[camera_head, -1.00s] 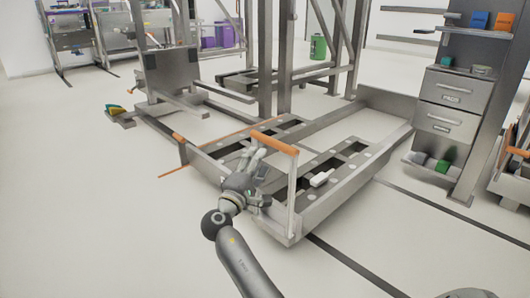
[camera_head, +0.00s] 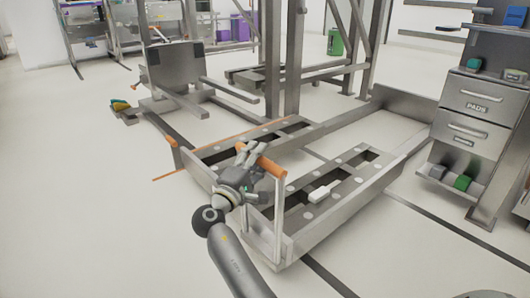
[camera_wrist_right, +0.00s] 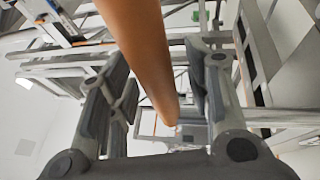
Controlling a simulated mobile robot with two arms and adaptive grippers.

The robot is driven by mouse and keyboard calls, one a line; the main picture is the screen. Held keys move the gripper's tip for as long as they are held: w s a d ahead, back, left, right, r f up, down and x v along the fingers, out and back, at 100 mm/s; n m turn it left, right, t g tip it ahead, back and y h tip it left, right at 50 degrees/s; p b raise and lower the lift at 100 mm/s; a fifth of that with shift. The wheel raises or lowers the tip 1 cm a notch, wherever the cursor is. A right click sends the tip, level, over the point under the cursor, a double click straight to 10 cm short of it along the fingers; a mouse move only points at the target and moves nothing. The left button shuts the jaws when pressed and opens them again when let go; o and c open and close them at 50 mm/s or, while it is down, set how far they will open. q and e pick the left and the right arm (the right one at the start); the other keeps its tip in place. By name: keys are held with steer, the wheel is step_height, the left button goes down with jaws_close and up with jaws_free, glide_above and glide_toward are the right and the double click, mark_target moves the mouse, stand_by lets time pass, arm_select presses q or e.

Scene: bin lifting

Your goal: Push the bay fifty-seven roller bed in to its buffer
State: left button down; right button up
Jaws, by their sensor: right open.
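The roller bed (camera_head: 322,230) is a low grey steel frame on the floor, with dark openings and pale round discs on its top. An orange handle bar (camera_head: 268,166) stands on thin posts at its near end. My right gripper (camera_head: 249,157) is at the near-left part of this bar. In the right wrist view the bar (camera_wrist_right: 145,50) runs between the open fingers (camera_wrist_right: 165,85); I cannot tell whether they touch it. An upright plate (camera_head: 404,105) stands at the far end of the rails; I cannot tell whether it is the buffer. My left gripper is out of view.
A white block (camera_head: 322,192) lies on the bed. A drawer cabinet (camera_head: 476,105) stands at right, and steel uprights (camera_head: 295,60) rise behind the bed. A green bin (camera_head: 335,42) stands at the back.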

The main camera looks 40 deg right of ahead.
stand_by(0.3)
jaws_close()
steer(key=shift+d, duration=0.15)
